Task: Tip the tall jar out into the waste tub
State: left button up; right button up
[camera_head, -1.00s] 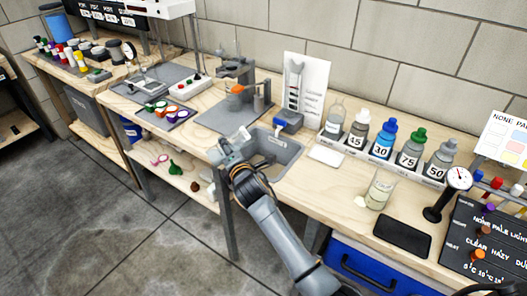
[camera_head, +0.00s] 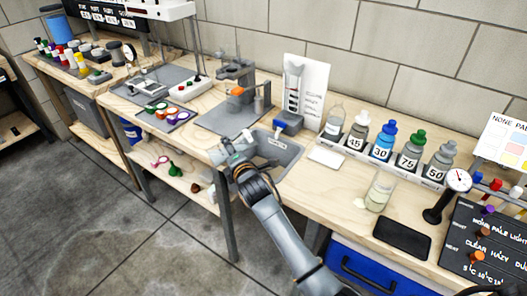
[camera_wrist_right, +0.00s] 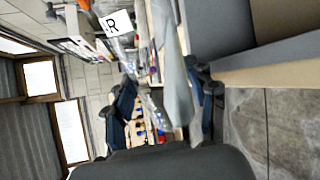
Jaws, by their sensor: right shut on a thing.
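My right gripper (camera_head: 238,159) is at the left rim of a grey basin (camera_head: 291,143) set into the bench, which may be the waste tub. The gripper is shut on a clear, pale vessel, apparently the tall jar, largely hidden by the gripper in the head view. In the right wrist view a long, grey, see-through shape (camera_wrist_right: 178,95) lies between the dark fingers (camera_wrist_right: 165,105). It looks tilted, but its mouth and contents cannot be made out. My left gripper is not in view.
A blue-based device (camera_head: 288,124) stands behind the basin. Numbered bottles (camera_head: 382,142) stand in a rack to the right. A pale jar (camera_head: 380,191), a black slab (camera_head: 402,238) and a dial gauge (camera_head: 457,181) are nearer. A grey mat (camera_head: 222,118) lies left.

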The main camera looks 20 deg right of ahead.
aim_at(245, 139)
jog(key=shift+w+d+r+m+p, duration=0.1)
jog(key=shift+d+r+m+p, duration=0.4)
jog(key=shift+p, duration=0.5)
jog(key=shift+d+r+y+p, duration=0.1)
jog(key=shift+d+y+p, duration=0.1)
jog(key=shift+y+p, duration=0.1)
jog(key=shift+w+d+f+m+y+p, duration=0.15)
jog(key=shift+d+m+y+p, duration=0.1)
jog(key=shift+m+p, duration=0.4)
jog(key=shift+s+d+f+m+y+p, duration=0.15)
jog(key=shift+d+m+y+p, duration=0.2)
jog(key=shift+m, duration=0.4)
dwell(1.8)
jog(key=shift+w+d+r+m+y+p, duration=0.2)
jog(key=shift+d+r+m+y+p, duration=0.15)
jog(key=shift+r+m+p, duration=0.5)
dwell(0.9)
jog(key=shift+d+r+m+y+p, duration=0.25)
jog(key=shift+d+r+m+p, duration=0.15)
jog(key=shift+d+m+p, duration=0.4)
dwell(0.9)
